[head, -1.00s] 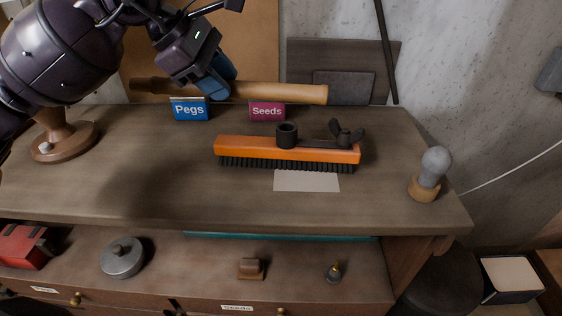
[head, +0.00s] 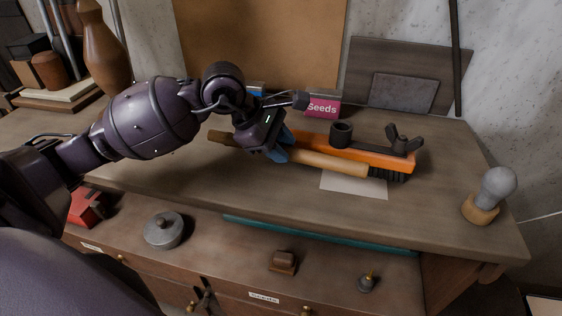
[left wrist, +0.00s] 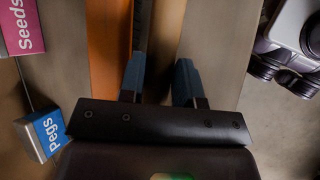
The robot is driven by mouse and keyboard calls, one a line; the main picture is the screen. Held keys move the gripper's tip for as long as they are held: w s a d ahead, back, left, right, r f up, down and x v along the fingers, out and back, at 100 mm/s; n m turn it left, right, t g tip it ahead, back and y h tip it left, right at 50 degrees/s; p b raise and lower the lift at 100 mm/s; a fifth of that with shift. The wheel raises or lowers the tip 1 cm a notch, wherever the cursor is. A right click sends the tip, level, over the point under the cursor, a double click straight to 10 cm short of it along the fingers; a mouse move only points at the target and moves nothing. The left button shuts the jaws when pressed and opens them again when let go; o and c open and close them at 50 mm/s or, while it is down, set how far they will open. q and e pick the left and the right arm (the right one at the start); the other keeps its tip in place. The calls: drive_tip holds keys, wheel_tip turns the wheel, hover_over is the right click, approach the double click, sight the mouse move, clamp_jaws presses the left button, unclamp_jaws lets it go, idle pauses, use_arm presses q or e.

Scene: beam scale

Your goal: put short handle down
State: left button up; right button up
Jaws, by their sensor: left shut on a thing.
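The short wooden handle (head: 325,162) is light brown with a darker left end. It lies across the head view in front of the orange brush head (head: 350,151) and hides part of its bristles. My left gripper (head: 279,150) is shut on the handle near its middle, with blue fingers on either side. The handle is low over the bench top; I cannot tell whether it touches the bench or the brush. In the left wrist view the handle (left wrist: 166,40) runs between the fingers, beside the orange brush head (left wrist: 103,45). My right gripper is not in view.
The pink Seeds sign (head: 322,107) stands behind the brush, and the blue Pegs sign (left wrist: 43,132) is beside the gripper. A pale card (head: 353,184) lies in front. A grey-knobbed tool (head: 490,194) stands at right. The bench's front strip (head: 240,194) is clear.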

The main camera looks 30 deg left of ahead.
sight(290, 175)
use_arm(q)
wheel_tip(290, 175, down, 4)
drive_tip(key=shift+r, duration=0.25)
drive_tip(key=shift+f, duration=0.45)
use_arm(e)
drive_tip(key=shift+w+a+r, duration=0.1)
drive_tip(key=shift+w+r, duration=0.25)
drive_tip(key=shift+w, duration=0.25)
use_arm(q)
drive_tip(key=shift+f, duration=0.2)
drive_tip(key=o, duration=0.8)
drive_tip(key=shift+c, duration=0.2)
drive_tip(key=shift+f, duration=0.1)
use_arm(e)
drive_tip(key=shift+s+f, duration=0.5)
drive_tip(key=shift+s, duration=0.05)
use_arm(q)
drive_tip(key=shift+s, duration=0.1)
